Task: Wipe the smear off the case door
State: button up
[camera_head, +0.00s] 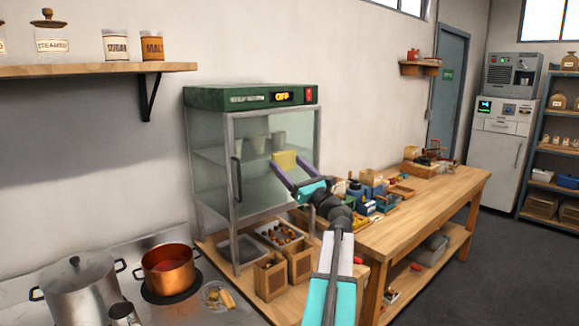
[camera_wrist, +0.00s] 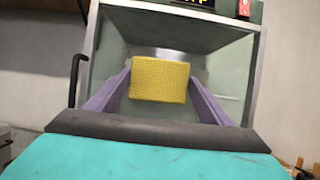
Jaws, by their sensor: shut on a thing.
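The glass case (camera_head: 250,150) has a green top, a metal-framed glass door (camera_head: 268,195) and a dark handle (camera_head: 237,180) on the door's left side. My gripper (camera_head: 284,162) is shut on a yellow sponge (camera_head: 285,160) in front of the door glass. In the wrist view the sponge (camera_wrist: 160,80) sits between the two purple fingers, with the case door (camera_wrist: 250,75) around it and the handle (camera_wrist: 77,75) to the left. I cannot tell whether the sponge touches the glass. No smear is clearly visible; the sponge hides part of the glass.
A stove with a steel pot (camera_head: 78,290) and a copper pot (camera_head: 168,268) stands at the lower left. Wooden boxes (camera_head: 270,278) and a tray of chestnuts (camera_head: 280,236) stand by the case's base. A cluttered wooden workbench (camera_head: 440,200) extends right.

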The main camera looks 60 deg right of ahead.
jog(key=shift+s+a, duration=0.25)
jog(key=shift+s, duration=0.5)
jog(key=shift+s+a, duration=0.2)
jog(key=shift+s, duration=0.5)
jog(key=shift+w, duration=0.1)
